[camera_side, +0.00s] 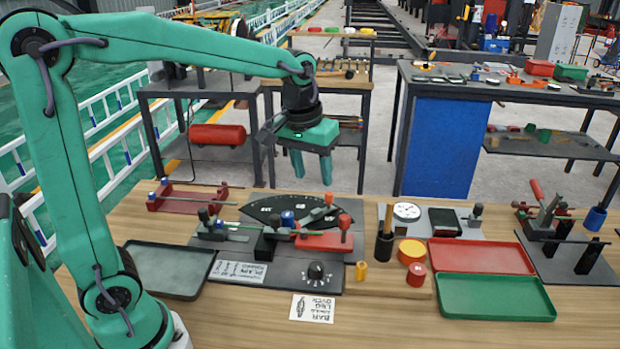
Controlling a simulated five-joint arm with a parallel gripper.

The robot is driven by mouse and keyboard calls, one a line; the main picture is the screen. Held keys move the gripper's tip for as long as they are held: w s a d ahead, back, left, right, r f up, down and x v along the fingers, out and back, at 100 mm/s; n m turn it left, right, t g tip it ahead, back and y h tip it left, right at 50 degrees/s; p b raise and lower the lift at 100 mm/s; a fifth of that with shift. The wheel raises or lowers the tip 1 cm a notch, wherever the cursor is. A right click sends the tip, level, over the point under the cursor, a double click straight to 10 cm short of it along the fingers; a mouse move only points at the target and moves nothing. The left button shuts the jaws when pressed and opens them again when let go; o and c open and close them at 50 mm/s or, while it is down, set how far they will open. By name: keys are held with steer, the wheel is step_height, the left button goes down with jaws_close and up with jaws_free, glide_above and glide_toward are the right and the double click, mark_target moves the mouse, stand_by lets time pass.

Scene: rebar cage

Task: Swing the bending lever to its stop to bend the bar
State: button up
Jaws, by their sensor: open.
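The bender stands on a dark base plate (312,278) in the middle of the wooden table. A blue-topped pin (288,218) stands near the lever's inner end. A thin bar (275,231) seems to run across the bender at left; its shape is hard to make out. My gripper (312,174) is open and empty, fingers down, above and behind the lever, apart from it.
A dark tray (168,270) lies left and a red fixture (185,199) behind it. Right are a red tray (480,256), a green tray (495,298), yellow and red cylinders, a gauge plate and a second dark fixture (575,262).

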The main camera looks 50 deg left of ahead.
steer(key=n+g, duration=0.2)
glide_above(345, 217)
step_height(345, 217, down, 7)
steer(key=shift+r, duration=0.15)
steer(key=shift+f, duration=3.9)
steer(key=shift+a, duration=0.1)
jaws_close()
